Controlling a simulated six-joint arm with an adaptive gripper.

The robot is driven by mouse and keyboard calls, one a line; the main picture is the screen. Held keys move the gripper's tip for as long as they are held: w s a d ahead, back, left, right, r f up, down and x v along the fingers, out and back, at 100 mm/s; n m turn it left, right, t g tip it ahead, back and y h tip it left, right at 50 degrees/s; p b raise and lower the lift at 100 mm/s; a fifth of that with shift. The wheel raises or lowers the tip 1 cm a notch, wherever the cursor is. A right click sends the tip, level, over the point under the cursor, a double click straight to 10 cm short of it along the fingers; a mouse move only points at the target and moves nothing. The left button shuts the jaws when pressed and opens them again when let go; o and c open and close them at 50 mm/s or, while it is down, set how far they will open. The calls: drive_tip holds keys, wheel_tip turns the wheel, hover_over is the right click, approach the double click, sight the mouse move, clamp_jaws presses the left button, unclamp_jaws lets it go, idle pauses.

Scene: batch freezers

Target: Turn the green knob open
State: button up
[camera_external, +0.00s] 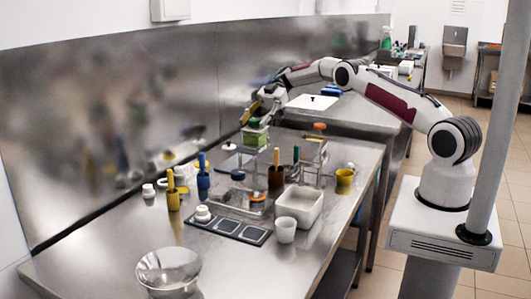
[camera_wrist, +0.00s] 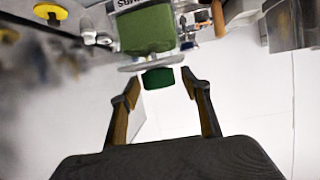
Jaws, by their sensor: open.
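The green knob (camera_wrist: 158,78) shows in the wrist view as a short dark green cylinder below a pale round plate. A larger green block (camera_wrist: 148,30) is on the other side of that plate. In the external view a green block (camera_external: 255,136) stands at the back of the steel table, under my gripper (camera_external: 255,117); the small knob cannot be made out there. My gripper (camera_wrist: 162,88) is open and empty in the wrist view. Its two fingers are on either side of the knob's near end, with gaps on both sides. I see no contact.
The steel table (camera_external: 125,240) holds a metal bowl (camera_external: 168,271), a white tub (camera_external: 299,206), a white cup (camera_external: 286,230) and a yellow cup (camera_external: 344,180). A steel wall runs behind the table.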

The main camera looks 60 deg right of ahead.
drive_tip(key=shift+m+t+h, duration=0.7)
drive_tip(key=shift+m+t, duration=1.4)
drive_tip(key=shift+t, duration=0.2)
drive_tip(key=shift+m+t+h, duration=1.3)
drive_tip(key=shift+m+t, duration=0.7)
